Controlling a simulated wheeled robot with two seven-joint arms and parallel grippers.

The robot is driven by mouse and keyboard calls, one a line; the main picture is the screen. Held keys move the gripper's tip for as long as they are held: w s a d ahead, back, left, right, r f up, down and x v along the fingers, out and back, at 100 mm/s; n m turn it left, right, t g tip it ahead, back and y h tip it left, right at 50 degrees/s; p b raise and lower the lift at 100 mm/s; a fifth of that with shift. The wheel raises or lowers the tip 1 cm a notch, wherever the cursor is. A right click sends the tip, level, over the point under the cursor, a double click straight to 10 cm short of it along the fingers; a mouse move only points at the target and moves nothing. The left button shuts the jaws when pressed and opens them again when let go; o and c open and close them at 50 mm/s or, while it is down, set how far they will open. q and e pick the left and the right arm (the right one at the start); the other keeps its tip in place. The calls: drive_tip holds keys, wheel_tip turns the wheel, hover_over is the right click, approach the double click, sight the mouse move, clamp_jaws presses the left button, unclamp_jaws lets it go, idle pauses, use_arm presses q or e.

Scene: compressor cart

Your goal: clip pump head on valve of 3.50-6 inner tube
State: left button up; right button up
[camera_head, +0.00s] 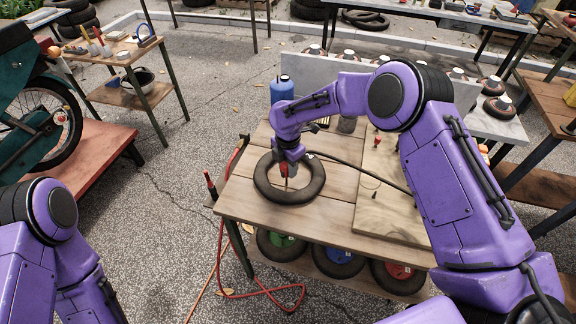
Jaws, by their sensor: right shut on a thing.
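The 3.50-6 inner tube (276,195), a black ring, lies flat on the wooden table near its front left part. A small red piece shows just below the fingers, inside the ring. A black hose (352,164) runs from near the gripper to the right. The valve cannot be made out behind the gripper. My left arm shows at the lower left, but its gripper is out of view.
The wooden table (240,196) also bears a light board (388,212) on the right and a blue canister (282,90) at the back. Coloured-hub wheels sit on its lower shelf. A red hose (232,262) hangs at its left side.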

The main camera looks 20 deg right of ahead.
drive_tip(key=shift+p, duration=0.3)
idle(0.5)
drive_tip(key=shift+f+b, duration=0.8)
drive_tip(key=shift+f, duration=0.3)
drive_tip(key=o, duration=1)
drive_tip(key=shift+o, duration=0.2)
wheel_tip(320, 180, up, 10)
drive_tip(key=shift+f+b, duration=0.25)
drive_tip(key=shift+b, duration=0.9)
drive_tip(key=shift+r, duration=0.55)
drive_tip(key=shift+d, duration=0.1)
